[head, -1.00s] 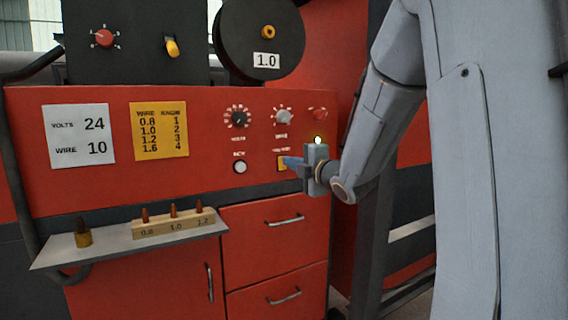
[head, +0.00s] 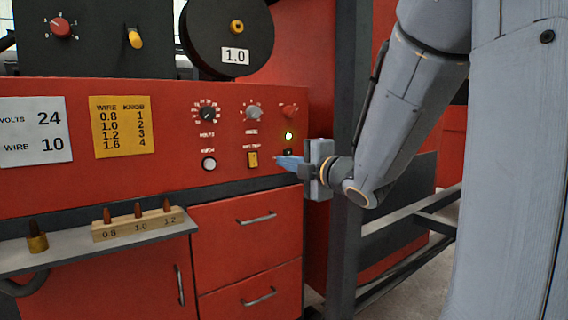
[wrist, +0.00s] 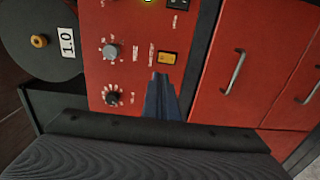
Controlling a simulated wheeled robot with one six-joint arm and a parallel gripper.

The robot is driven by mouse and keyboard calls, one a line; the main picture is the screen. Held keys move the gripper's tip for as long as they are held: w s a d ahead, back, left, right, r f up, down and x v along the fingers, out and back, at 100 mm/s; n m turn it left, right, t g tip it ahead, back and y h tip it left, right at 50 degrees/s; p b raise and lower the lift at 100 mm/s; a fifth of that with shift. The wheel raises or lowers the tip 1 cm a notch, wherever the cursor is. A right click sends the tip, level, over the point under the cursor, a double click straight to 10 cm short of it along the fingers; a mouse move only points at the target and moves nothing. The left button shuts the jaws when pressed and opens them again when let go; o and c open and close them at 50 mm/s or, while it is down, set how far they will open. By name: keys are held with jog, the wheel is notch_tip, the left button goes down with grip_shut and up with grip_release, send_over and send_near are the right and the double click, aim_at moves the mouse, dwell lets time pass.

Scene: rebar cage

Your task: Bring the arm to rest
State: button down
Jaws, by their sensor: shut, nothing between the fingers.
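My gripper (head: 284,161) is shut and empty, its blue fingertips together, in front of the red panel at the right of the yellow switch (head: 252,159). In the wrist view the closed fingers (wrist: 160,82) point at the panel, and their tips appear just below the yellow switch (wrist: 167,57). I cannot tell the exact gap to the panel. My arm is bent and comes down from the upper right in the head view.
A shelf (head: 75,253) juts out at lower left. Drawers (head: 245,220) are below. A dark post (head: 343,230) stands at right.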

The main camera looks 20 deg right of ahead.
jog(key=s+a+f+m+g+h, duration=0.15)
jog(key=s+f+m+g, duration=0.35)
jog(key=f, duration=0.6)
jog(key=a+f+m+g+h, duration=0.1)
jog(key=f+m+g+h, duration=0.2)
jog(key=f+m, duration=0.65)
jog(key=s+a+f+m+g, duration=0.1)
jog(key=s+a+f+g, duration=0.1)
jog(key=s, duration=0.4)
jog(key=s+a+f+m+g, duration=0.2)
jog(key=s+a+f+g, duration=0.1)
jog(key=s+f, duration=0.3)
jog(key=s+a+f+m+g+y, duration=0.1)
jog(key=s+a+f+m+g, duration=0.1)
jog(key=s, duration=0.4)
notch_tip(320, 180, down, 2)
jog(key=shift+a+g, duration=0.7)
jog(key=shift+a, duration=0.15)
jog(key=shift+m, duration=0.25)
